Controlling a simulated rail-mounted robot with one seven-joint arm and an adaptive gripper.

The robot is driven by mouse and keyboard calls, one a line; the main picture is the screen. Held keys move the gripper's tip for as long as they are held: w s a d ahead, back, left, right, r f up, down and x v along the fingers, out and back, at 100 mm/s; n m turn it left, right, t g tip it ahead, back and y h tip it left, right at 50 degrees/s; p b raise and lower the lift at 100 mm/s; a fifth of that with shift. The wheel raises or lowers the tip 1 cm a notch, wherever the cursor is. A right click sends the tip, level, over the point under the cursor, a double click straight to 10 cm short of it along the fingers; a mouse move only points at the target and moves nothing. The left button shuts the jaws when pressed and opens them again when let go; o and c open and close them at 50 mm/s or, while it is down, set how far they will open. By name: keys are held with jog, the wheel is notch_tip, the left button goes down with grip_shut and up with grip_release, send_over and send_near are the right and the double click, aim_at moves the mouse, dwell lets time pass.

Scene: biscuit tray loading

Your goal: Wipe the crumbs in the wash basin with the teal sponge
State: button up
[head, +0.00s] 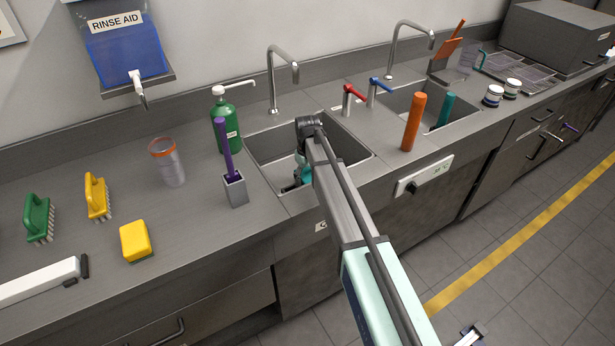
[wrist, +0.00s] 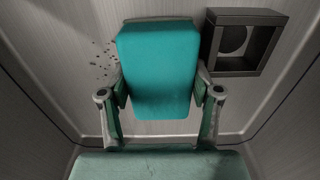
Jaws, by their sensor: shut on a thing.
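In the wrist view my gripper (wrist: 160,98) is shut on the teal sponge (wrist: 158,68), with one finger on each side of it. The sponge is over the floor of the wash basin (wrist: 62,60); I cannot tell whether it touches the floor. Small dark crumbs (wrist: 103,62) lie on the basin floor just left of the sponge; any under it are hidden. In the head view my arm reaches into the left basin (head: 268,160), and my gripper (head: 297,187) is low inside it, partly hidden by the arm.
A dark square fitting with a round opening (wrist: 243,42) stands right of the sponge in the basin. The basin walls are close around. A tap (head: 271,85), green bottle (head: 226,122) and purple-handled brush in a holder (head: 235,188) stand around the rim. A second basin (head: 400,100) lies right.

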jog(key=shift+f, duration=0.35)
jog(key=shift+w+d, duration=0.1)
jog(key=shift+w+d+r, duration=0.1)
jog(key=shift+w+d, duration=0.45)
jog(key=shift+d, duration=0.2)
jog(key=shift+w+d, duration=0.5)
jog(key=shift+d, duration=0.25)
jog(key=shift+w+d+f+p, duration=0.1)
jog(key=shift+w+d+p, duration=0.05)
jog(key=shift+w+d, duration=0.55)
jog(key=shift+w+d+f+p, duration=0.15)
jog(key=shift+w+d, duration=0.25)
jog(key=shift+d, duration=0.6)
jog(key=shift+s+f, duration=0.1)
jog(key=shift+s+a, duration=0.6)
jog(key=shift+a, duration=0.2)
jog(key=shift+c, duration=0.4)
jog(key=shift+s+a+r+p, duration=0.1)
jog(key=shift+s+a, duration=0.4)
jog(key=shift+a, duration=0.35)
jog(key=shift+s+a+r+p, duration=0.15)
jog(key=shift+s+a, duration=0.4)
jog(key=shift+a, duration=0.3)
jog(key=shift+s+a+f+p, duration=0.1)
jog(key=shift+s+a, duration=0.4)
jog(key=shift+a, duration=0.35)
